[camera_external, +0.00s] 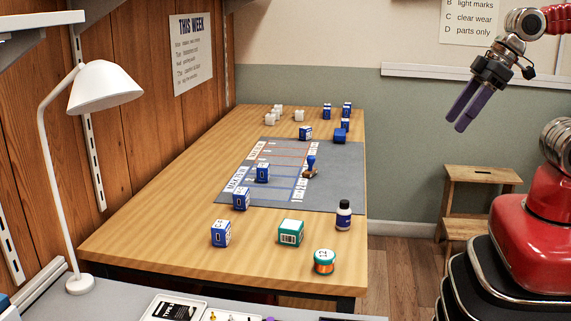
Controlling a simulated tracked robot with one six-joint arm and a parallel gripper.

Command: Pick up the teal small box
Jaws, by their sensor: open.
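The teal small box (291,233) has a white label with a barcode on its front. It stands on the near part of the wooden table, between a blue box and a round teal-and-orange tin. My gripper (460,113) is high in the air at the upper right, beyond the table's right edge and well apart from the box. Its two purple fingers point down and to the left. It is open, with nothing between the fingers.
Blue boxes stand left of the teal box (221,233) and on the grey mat (330,190). The tin (324,262) and a dark bottle (343,215) stand close on its right. A white lamp (100,90) leans over the left side. Several small boxes stand at the far end.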

